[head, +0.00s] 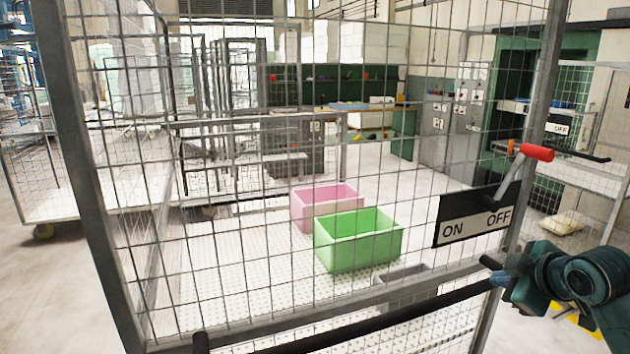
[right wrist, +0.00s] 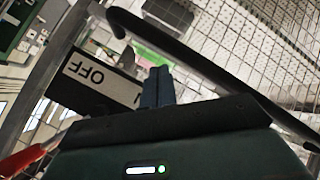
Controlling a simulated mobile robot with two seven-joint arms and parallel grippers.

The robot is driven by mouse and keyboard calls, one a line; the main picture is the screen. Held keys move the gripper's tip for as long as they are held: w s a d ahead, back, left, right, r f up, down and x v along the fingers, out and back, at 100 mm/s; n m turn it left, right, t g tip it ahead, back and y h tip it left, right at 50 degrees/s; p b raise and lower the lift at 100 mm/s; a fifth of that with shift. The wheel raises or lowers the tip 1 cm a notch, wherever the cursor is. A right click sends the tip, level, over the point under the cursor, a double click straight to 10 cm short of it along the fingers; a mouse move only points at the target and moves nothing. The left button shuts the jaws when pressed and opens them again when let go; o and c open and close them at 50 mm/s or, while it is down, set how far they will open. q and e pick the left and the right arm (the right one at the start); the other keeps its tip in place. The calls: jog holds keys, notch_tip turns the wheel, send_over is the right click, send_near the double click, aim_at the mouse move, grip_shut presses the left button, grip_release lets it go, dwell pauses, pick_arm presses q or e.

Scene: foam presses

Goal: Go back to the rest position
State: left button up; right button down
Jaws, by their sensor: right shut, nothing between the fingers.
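My right gripper (head: 492,270) is at the lower right of the head view, near the end of a black bar handle (head: 400,313) on the wire mesh cage. In the right wrist view its fingers (right wrist: 157,87) are shut together with nothing between them. Behind them are the ON/OFF sign and the black bar; I cannot tell whether the fingers touch the bar. A red-handled lever (head: 536,153) stands by the ON/OFF sign (head: 475,216), with its handle toward the OFF side. My left gripper is not in view.
A wire mesh panel with a grey frame (head: 85,180) stands close in front of me. Behind it, a green box (head: 358,252) and a pink box (head: 301,213) sit on the white perforated floor. A wheeled mesh cart (head: 40,185) is at the left. Open floor shows at the lower left.

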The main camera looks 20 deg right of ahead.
jog(key=s+a+f+m+g, duration=0.1)
jog(key=s+a+f+g, duration=0.25)
jog(key=a+f, duration=0.65)
jog(key=s+a+f+m+g+y, duration=0.1)
jog(key=s+a+f+m+g, duration=0.1)
jog(key=s+a+f, duration=0.5)
jog(key=s+a+f+m+g+y, duration=0.1)
jog(key=s+a+f+m, duration=0.3)
jog(key=s+a, duration=0.5)
jog(key=w+a+f+n+t+y, duration=0.2)
jog(key=w+a+f+t+y, duration=0.1)
jog(key=w+a+f+t, duration=0.3)
jog(key=shift+a+f+t, duration=0.2)
jog(key=shift+f+t, duration=0.25)
jog(key=shift+f, duration=0.1)
